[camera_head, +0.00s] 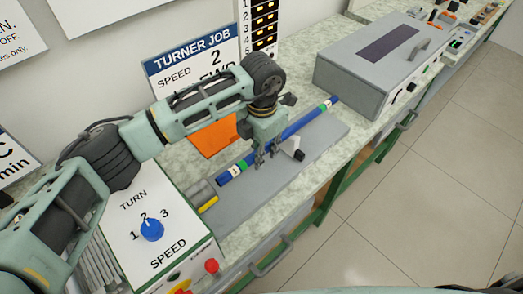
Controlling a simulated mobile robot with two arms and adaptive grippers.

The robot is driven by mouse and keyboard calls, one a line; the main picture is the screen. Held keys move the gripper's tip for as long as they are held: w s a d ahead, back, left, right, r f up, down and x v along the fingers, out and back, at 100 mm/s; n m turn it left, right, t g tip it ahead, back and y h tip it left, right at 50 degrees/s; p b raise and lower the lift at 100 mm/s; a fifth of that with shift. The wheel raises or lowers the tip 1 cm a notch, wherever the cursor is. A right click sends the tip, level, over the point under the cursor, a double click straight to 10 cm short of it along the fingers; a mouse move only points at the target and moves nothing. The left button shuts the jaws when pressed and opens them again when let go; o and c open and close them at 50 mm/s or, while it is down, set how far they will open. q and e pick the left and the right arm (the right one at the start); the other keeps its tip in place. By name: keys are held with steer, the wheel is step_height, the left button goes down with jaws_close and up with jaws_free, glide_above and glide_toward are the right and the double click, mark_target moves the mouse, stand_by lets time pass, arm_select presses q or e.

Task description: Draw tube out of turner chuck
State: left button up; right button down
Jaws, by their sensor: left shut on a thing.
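The tube (299,123) is a long blue rod with white and green bands near both ends. It slants above the grey bed of the turner (323,128). My left gripper (265,157) is shut on the tube near its middle, from above. The grey round chuck (201,193) is at the left end of the bed. The tube's left end is close to the chuck's face and shows outside it; I cannot tell if they touch. My right gripper is not in view.
A white support (292,147) stands on the bed beside the tube. The turner's control box (182,228), with a blue knob and red button, is at front left. A grey lidded box (375,65) stands near the tube's far end.

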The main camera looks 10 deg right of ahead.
arm_select(q)
steer(key=shift+r+p, duration=2.15)
steer(key=shift+r, duration=2.35)
